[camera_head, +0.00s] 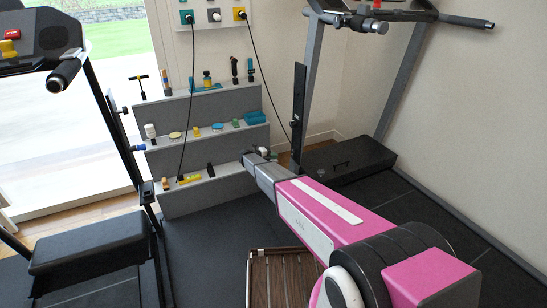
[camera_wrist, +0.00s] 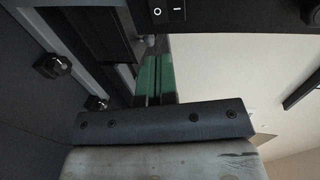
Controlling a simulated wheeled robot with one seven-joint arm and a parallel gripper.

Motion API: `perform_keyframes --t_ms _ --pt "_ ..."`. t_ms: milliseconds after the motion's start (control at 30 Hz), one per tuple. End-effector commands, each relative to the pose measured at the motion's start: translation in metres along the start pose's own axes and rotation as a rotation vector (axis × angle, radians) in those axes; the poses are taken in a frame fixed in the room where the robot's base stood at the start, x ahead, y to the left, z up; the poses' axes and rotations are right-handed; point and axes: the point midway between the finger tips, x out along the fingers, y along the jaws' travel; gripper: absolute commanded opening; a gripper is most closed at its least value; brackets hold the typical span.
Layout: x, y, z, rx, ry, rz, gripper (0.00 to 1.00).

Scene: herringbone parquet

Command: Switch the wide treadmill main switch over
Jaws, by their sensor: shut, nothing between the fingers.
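The main switch (camera_wrist: 167,11) is a black rocker marked O and I, at the top of the wrist view on a dark panel. Which side of the rocker is pressed in, I cannot tell. My gripper (camera_wrist: 156,62) has green fingers that are shut and empty. Their tips are just below the switch in the picture; I cannot tell whether they touch anything. In the head view the right treadmill (camera_head: 347,158) has a black hood, and the end of my arm (camera_head: 262,157) is left of it. The switch is not discernible there.
A grey stepped shelf (camera_head: 205,145) with small items stands behind my arm. Cables hang from a wall socket strip (camera_head: 213,14). Another treadmill (camera_head: 90,245) is at left. Dark knobs (camera_wrist: 52,65) show left of my fingers. A slatted wooden item (camera_head: 280,275) lies on the floor.

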Motion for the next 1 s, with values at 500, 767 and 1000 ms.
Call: perform_keyframes --t_ms 500,767,1000 --pt "0.090 0.000 0.001 0.000 0.001 0.000 0.00" --pt "0.106 0.000 0.000 0.000 0.000 0.000 0.00" --pt "0.107 0.000 0.000 0.000 0.000 0.000 0.00"
